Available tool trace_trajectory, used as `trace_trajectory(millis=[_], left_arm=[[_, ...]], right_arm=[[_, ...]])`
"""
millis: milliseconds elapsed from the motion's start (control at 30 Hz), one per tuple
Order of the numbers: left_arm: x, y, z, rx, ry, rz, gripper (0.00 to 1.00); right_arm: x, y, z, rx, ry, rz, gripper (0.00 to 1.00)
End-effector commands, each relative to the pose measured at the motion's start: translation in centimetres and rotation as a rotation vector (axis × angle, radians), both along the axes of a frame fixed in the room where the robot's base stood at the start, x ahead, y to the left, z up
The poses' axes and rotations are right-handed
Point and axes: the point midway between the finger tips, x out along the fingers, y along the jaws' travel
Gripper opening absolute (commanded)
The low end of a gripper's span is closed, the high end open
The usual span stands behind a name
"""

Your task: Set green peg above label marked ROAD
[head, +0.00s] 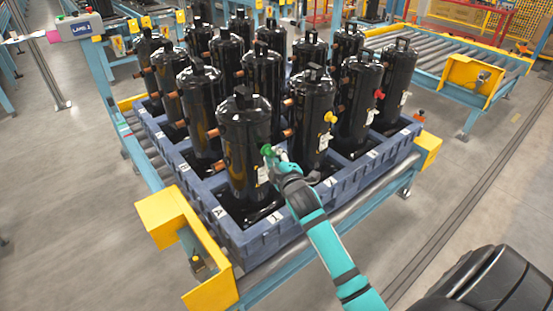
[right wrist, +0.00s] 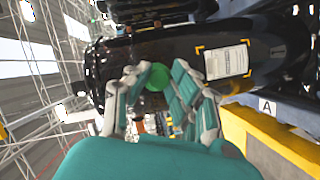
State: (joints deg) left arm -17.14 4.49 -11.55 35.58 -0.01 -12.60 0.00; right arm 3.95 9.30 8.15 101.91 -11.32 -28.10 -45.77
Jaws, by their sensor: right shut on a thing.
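My right gripper (head: 277,160) is shut on the green peg (head: 267,150), at the front face of the nearest black compressor (head: 243,125). In the right wrist view the green peg (right wrist: 157,77) shows between the fingertips (right wrist: 158,85). A white label (head: 262,175) sits on that compressor just below the peg. In the right wrist view this label (right wrist: 227,60) lies to the right of the peg inside orange corner marks. Its print is too small to read. I cannot tell whether the peg touches the compressor. My left gripper is not in view.
Several black compressors stand in a blue pallet (head: 262,243) on a roller conveyor. Others carry a yellow peg (head: 330,117) and a red peg (head: 379,95). Yellow guards (head: 163,217) stand at the conveyor's corners. Clear floor (head: 80,230) lies to the left.

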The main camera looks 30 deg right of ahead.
Motion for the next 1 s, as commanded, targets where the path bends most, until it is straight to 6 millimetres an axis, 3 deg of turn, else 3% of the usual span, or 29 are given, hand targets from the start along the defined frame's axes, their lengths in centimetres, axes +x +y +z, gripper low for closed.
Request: trace_trajectory(millis=[1000], left_arm=[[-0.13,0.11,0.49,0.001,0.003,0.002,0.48]], right_arm=[[-0.03,-0.02,-0.01,0.000,0.000,0.000,0.00]])
